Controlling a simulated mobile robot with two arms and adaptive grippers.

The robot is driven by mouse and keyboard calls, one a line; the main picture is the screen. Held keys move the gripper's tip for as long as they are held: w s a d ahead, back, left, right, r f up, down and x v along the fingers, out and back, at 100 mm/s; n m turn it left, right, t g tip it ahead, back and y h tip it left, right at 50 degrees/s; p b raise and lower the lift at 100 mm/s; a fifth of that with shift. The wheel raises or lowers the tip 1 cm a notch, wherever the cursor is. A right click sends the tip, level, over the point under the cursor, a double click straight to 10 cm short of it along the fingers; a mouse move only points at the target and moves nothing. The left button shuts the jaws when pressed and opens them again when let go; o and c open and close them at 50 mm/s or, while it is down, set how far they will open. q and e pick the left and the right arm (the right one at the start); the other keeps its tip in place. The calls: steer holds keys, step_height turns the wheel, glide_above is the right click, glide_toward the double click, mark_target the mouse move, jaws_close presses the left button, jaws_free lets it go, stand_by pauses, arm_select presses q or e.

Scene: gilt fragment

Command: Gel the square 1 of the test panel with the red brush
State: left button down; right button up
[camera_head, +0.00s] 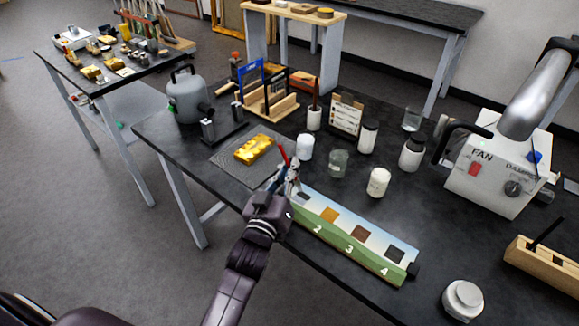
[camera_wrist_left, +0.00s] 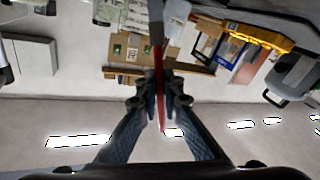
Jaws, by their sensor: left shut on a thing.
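My left gripper (camera_head: 287,183) is over the left end of the test panel and is shut on the red brush (camera_head: 283,155). In the left wrist view the red handle (camera_wrist_left: 160,85) stands between the two fingers of my left gripper (camera_wrist_left: 159,102). The test panel (camera_head: 345,262) lies along the front edge of the black table, with painted squares and the numbers 2, 3 and 4 in view. Square 1 is mostly hidden behind the gripper. I cannot tell whether the brush tip touches the panel. My right gripper is not in view.
A gold fragment (camera_head: 254,149) lies on a dark mat (camera_head: 228,158) left of the gripper. A white jar (camera_head: 305,147), a glass beaker (camera_head: 339,163) and another white jar (camera_head: 378,182) stand behind the panel. A fan unit (camera_head: 492,172) stands at the right.

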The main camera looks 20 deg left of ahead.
arm_select(q)
steer(key=shift+f, duration=0.45)
stand_by(0.3)
steer(key=shift+s+d, duration=0.25)
steer(key=shift+d, duration=0.4)
steer(key=shift+s+d, duration=0.25)
steer(key=shift+d, duration=0.35)
steer(key=shift+w+a, duration=0.25)
steer(key=shift+a, duration=0.4)
steer(key=shift+w+a, duration=0.2)
steer(key=shift+a, duration=0.45)
steer(key=shift+s+d, duration=0.25)
steer(key=shift+d, duration=0.4)
steer(key=shift+s+d, duration=0.2)
steer(key=shift+d, duration=0.45)
steer(key=shift+a, duration=0.1)
